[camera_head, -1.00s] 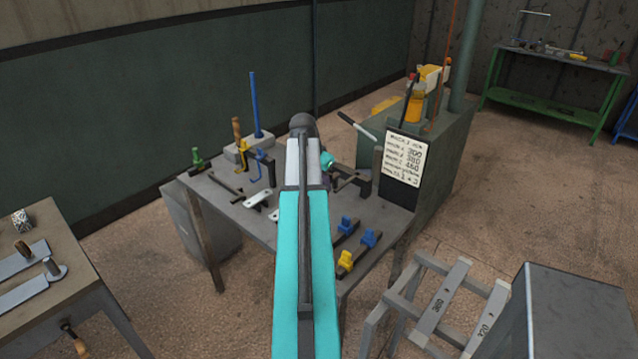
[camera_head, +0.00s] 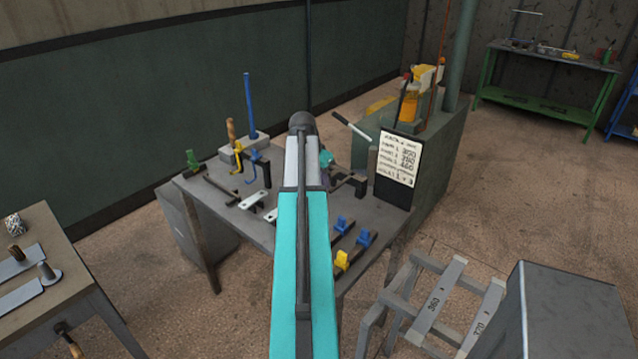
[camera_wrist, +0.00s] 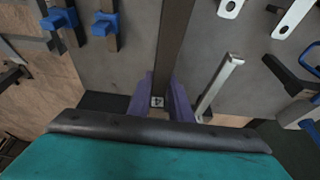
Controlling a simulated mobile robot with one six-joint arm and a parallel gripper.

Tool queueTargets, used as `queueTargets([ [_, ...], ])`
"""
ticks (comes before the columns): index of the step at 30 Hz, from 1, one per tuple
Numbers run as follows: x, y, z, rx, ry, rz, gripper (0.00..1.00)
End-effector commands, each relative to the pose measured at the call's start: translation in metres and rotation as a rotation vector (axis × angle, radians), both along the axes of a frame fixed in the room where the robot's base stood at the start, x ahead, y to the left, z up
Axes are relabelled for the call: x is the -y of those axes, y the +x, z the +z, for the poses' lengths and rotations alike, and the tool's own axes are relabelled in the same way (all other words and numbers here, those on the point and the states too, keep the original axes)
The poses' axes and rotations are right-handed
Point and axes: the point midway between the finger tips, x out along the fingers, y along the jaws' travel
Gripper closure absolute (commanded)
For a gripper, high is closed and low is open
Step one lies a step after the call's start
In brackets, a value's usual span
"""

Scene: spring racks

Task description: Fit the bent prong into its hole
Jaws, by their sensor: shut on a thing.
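In the wrist view my gripper (camera_wrist: 160,98), with purple fingers, is shut at the near end of a long dark bar (camera_wrist: 174,38). A small pale tag marked 4 (camera_wrist: 157,101) shows between the fingers. A pale metal bar with a bent end (camera_wrist: 219,86) lies just right of the fingers, apart from the dark bar. I cannot tell which piece is the bent prong, and no hole for it is clear.
Blue clamps (camera_wrist: 105,24) on dark bars stand at the upper left in the wrist view. Blue hooks (camera_wrist: 295,78) are at right. In the head view a white written board (camera_head: 396,160) stands at the bench's right, and a grey rack (camera_head: 437,300) in front.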

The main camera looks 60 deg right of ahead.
Motion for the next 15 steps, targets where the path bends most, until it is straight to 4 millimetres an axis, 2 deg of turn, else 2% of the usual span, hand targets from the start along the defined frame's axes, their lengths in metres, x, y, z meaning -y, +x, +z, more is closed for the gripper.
queueTargets([
  [15,0.026,-0.006,0.001,0.000,-0.002,0.001,1.00],
])
